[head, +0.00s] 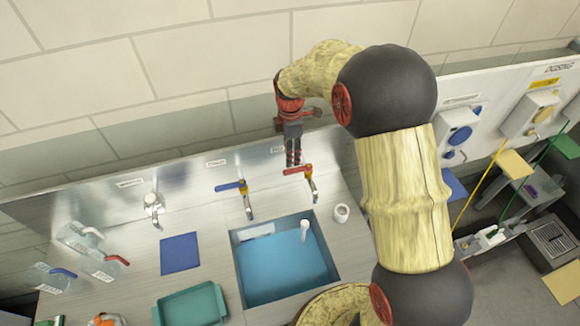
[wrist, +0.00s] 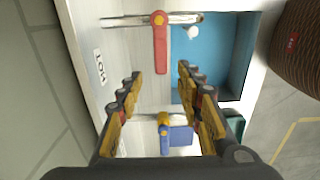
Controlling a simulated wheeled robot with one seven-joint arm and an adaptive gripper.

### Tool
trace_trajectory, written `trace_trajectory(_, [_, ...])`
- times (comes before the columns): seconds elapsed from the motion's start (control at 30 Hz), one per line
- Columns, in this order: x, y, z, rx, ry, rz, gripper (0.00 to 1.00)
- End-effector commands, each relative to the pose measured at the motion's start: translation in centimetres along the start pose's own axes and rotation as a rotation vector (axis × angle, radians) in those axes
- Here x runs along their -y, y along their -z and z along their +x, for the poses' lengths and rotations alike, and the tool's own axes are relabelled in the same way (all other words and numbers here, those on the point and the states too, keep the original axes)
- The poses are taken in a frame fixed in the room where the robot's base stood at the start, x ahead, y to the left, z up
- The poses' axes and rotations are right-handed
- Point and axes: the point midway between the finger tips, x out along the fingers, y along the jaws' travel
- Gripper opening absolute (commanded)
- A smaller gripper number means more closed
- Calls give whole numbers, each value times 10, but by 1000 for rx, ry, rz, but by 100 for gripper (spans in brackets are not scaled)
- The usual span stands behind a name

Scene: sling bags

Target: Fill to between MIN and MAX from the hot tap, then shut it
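The hot tap, with a red lever (head: 298,171), stands at the back of the sink (head: 285,268). My gripper (head: 293,160) is just above and behind that lever, pointing down. In the wrist view my gripper (wrist: 159,72) is open and empty; its fingers are wide apart. The red lever (wrist: 160,45) points into the gap between the fingertips, and I cannot tell whether they touch it. A HOT label (wrist: 99,66) is on the panel. Clear jugs with a blue handle (head: 62,273), a red handle (head: 112,260) and a white handle (head: 92,233) stand at far left. MIN and MAX marks are not legible.
A blue-lever tap (head: 230,186) and a plain metal tap (head: 153,203) stand left of the hot tap. A white cup (head: 341,213) sits right of the sink. A blue mat (head: 180,253) and teal tray (head: 190,305) lie left. My arm covers the counter's right side.

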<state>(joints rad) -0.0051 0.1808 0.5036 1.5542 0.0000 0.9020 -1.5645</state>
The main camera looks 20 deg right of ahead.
Motion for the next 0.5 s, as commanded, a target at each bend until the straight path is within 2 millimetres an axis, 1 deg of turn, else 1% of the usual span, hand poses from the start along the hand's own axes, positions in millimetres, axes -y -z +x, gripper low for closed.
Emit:
trace_trajectory(0.17, [2, 0, 20, 0, 5, -3, 36])
trace_trajectory(0.4, [2, 0, 56, 0, 4, -2, 36])
trace_trajectory(0.5, [1, 0, 67, 0, 4, -2, 36])
